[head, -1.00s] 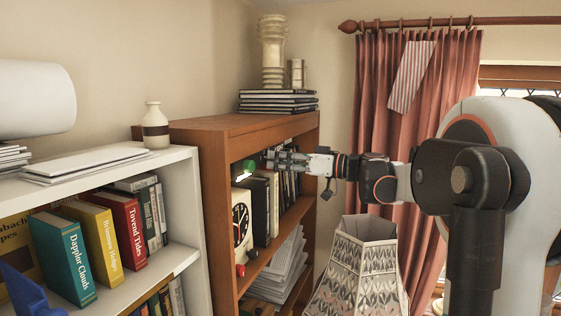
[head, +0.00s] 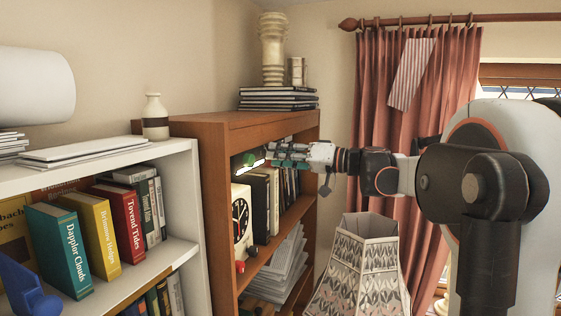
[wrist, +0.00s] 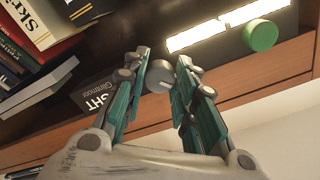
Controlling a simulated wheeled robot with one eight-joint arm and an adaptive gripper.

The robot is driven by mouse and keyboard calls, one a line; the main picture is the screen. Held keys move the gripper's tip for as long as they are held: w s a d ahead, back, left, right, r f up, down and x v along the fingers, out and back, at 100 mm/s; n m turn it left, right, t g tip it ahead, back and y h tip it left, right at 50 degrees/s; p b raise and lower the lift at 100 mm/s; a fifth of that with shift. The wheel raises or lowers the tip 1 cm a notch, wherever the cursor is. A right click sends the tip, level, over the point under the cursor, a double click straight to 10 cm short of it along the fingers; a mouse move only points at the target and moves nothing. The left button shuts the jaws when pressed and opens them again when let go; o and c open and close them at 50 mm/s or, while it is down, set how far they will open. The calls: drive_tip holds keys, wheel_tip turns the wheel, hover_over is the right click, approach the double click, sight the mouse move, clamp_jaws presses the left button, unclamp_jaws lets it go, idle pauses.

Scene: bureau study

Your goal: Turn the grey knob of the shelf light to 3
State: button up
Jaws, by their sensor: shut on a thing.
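The shelf light is a dark box under a brown shelf board, with two lit white strips (wrist: 197,37) in the wrist view; one strip also shows in the head view (head: 251,170). Its grey knob (wrist: 159,74) is round and sits between my fingertips. My gripper (wrist: 161,77) has teal finger pads and is shut on the grey knob from both sides. In the head view my gripper (head: 270,156) reaches left into the brown bookcase's upper opening, where the knob is hidden. I cannot read the knob's setting.
A green knob (wrist: 260,35) is on the same light, beside the strips. Books and a clock (head: 240,221) stand below in the brown bookcase (head: 216,205). A patterned lampshade (head: 357,268) stands below my arm. A white shelf (head: 185,159) is at the left.

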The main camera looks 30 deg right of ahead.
drive_tip(key=m+b, duration=0.3)
drive_tip(key=m, duration=0.9)
drive_tip(key=shift+r, duration=0.1)
drive_tip(key=shift+m, duration=0.3)
idle(0.3)
drive_tip(key=o, duration=1.1)
drive_tip(key=shift+c, duration=0.2)
drive_tip(key=shift+s, duration=0.1)
drive_tip(key=v, duration=1.1)
drive_tip(key=shift+s+d, duration=0.3)
